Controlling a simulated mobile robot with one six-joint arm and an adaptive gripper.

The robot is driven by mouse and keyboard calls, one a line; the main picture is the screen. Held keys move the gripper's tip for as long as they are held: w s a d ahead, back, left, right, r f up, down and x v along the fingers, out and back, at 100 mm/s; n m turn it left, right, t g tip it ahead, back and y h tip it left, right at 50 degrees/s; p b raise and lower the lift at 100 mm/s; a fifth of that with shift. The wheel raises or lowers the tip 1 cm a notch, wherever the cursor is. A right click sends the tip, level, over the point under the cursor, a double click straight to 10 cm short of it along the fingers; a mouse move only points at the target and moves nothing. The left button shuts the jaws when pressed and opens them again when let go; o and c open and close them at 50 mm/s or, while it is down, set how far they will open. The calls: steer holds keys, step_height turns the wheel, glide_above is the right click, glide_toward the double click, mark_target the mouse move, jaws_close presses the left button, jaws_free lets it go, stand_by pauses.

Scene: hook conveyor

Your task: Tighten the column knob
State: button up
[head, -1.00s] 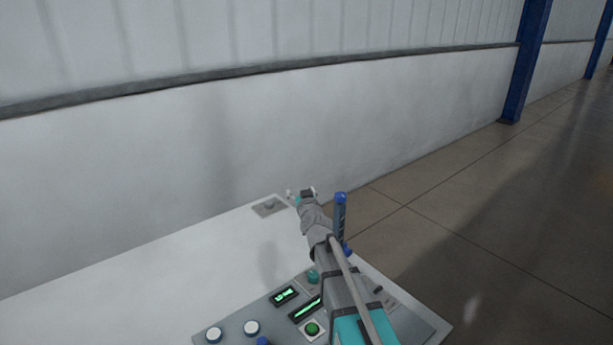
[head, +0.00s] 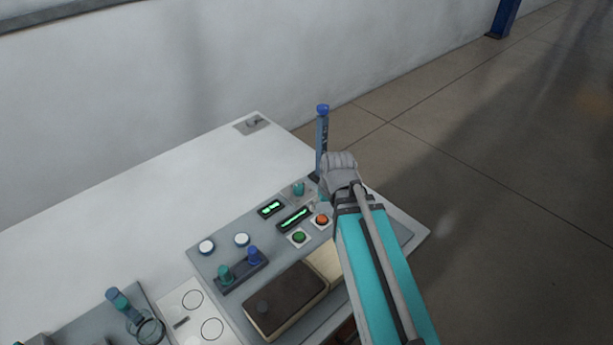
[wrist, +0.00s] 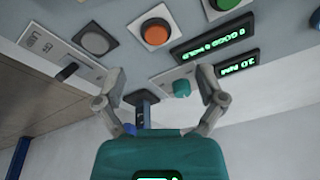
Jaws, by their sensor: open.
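The column (head: 322,145) is a slim dark post with a blue cap, upright at the far right corner of the control panel. In the wrist view the column (wrist: 143,108) shows between my fingers, partly behind the teal body of my wrist. A small blue part, perhaps the column knob (wrist: 130,128), shows beside it, mostly hidden. A teal round knob (wrist: 181,88) also sits between the fingers, close to the right one; it shows in the head view (head: 298,188). My gripper (wrist: 162,75) is open with nothing held. In the head view my arm hides the column's base.
The grey panel (head: 215,262) carries an orange button (head: 321,220), a green button (head: 299,237), lit displays and two white knobs. A dark brown box (head: 285,300) lies on it.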

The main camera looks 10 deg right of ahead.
steer(key=s, duration=0.1)
steer(key=s+d+g, duration=0.1)
steer(key=s, duration=0.1)
steer(key=s+d+m+g+h, duration=0.1)
steer(key=s, duration=0.1)
steer(key=shift+s+d+f, duration=0.1)
steer(key=shift+d+f, duration=0.1)
